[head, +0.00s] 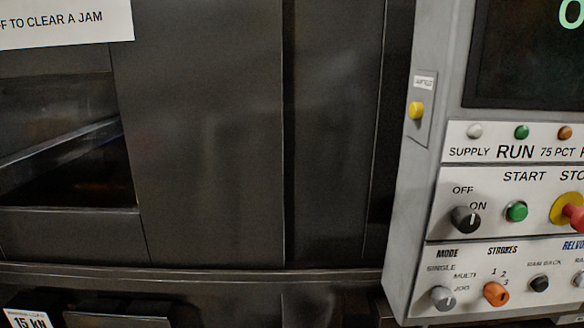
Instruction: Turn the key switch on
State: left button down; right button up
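The key switch is a round black knob (465,219) on the control panel (432,215) at the right, with "OFF" printed at its upper left and "ON" just above it. A light mark shows on the knob's face; I cannot tell for certain which label it points to. The green start button (516,211) sits just right of it. Neither of my grippers is in view.
The red stop button (573,213) on a yellow ring is at the right edge. Below are a grey mode knob (443,298), an orange strokes knob (495,293) and a black button (539,283). A yellow button (416,110) is on the panel's side. The dark machine front (215,130) fills the left.

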aim_at(466, 220)
jog(key=z, duration=1.25)
